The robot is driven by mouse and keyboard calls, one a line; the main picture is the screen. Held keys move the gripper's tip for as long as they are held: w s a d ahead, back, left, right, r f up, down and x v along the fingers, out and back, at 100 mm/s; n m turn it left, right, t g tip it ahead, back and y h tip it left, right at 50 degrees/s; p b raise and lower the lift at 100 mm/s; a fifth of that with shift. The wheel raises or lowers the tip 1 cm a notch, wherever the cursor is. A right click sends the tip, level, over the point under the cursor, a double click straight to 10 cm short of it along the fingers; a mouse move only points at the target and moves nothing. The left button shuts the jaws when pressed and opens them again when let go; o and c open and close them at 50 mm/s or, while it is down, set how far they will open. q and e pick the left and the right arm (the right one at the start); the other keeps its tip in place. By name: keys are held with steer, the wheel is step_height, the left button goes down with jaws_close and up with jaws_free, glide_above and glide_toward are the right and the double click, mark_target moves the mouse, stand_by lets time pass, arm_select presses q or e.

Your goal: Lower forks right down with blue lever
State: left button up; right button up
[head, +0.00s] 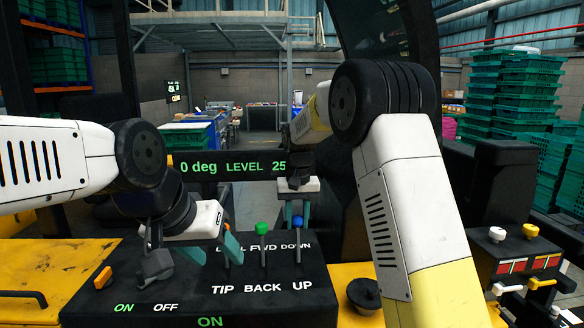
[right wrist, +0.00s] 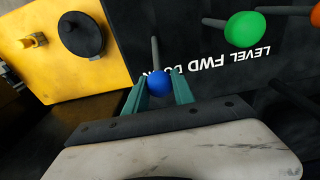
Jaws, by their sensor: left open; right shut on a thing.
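The blue lever (head: 298,249) stands at the right of the black control panel, between the DOWN label behind and the UP label in front. My right gripper (head: 297,212) is over it from behind, with its teal fingers on both sides of the blue knob. In the right wrist view the blue knob (right wrist: 157,80) sits between the two fingers, and the gripper is shut on it. My left gripper (head: 215,252) is open at the left part of the panel, close to the orange lever (head: 226,230), which its finger partly hides.
The green lever (head: 263,229) stands just left of the blue one. A display (head: 230,167) reads 0 deg LEVEL 25, partly cut off by my arm. An orange switch (head: 103,277) and a black round knob (head: 364,293) flank the panel. Green crates (head: 525,90) stand stacked at right.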

steer(key=shift+r, duration=0.1)
steer(key=shift+s+d+r, duration=0.15)
steer(key=shift+s, duration=1.1)
steer(key=shift+s+d+r, duration=0.1)
steer(key=shift+s+d, duration=0.05)
steer(key=shift+s, duration=1.05)
steer(key=o, duration=1)
steer(key=shift+c, duration=0.2)
step_height(320, 180, up, 8)
steer(key=shift+s, duration=0.35)
steer(key=shift+r, duration=0.1)
